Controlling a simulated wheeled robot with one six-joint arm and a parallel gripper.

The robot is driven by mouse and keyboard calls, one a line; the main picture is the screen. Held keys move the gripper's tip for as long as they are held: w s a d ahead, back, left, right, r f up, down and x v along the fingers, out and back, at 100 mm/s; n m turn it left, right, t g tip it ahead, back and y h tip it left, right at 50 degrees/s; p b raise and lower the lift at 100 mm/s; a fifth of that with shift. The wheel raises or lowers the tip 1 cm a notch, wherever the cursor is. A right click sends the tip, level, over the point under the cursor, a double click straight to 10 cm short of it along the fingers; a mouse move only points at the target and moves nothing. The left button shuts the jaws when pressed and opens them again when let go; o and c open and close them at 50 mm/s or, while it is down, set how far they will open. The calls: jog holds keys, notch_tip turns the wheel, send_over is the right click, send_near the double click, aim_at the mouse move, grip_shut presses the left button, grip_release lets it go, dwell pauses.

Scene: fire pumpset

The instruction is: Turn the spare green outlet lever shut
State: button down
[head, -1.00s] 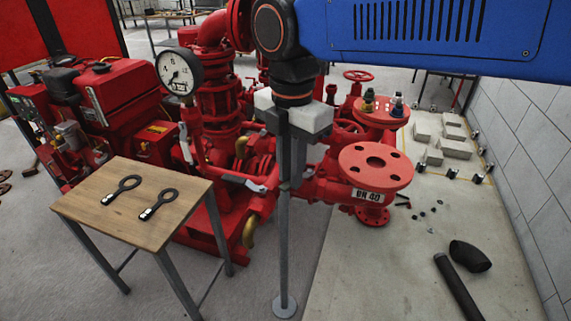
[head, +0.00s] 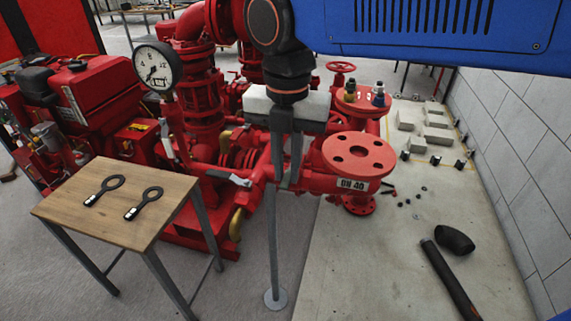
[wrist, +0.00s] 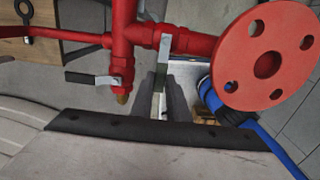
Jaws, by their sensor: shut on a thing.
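The green outlet lever (wrist: 163,58) shows in the wrist view as a flat bare-metal arm attached to the red pipe, with a greenish grip part. My gripper (wrist: 160,98) is shut on the grip part, and its grey fingers hide much of it. In the head view my gripper (head: 287,182) hangs beside the red pipework, left of the DN 40 flange, and the lever cannot be made out clearly there.
The large red flange (head: 359,154) stands close right of my gripper. A wooden table (head: 110,232) with two black ring-ended tools is at left. A grey stand post (head: 274,245) rises below the pipe. Black pipe pieces (head: 450,278) lie on the floor right.

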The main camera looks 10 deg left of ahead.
aim_at(287, 177)
jog(key=shift+w+r, duration=0.1)
jog(key=shift+w, duration=0.05)
jog(key=c, duration=1.7)
grip_release()
notch_tip(287, 177, up, 17)
jog(key=shift+r, duration=0.2)
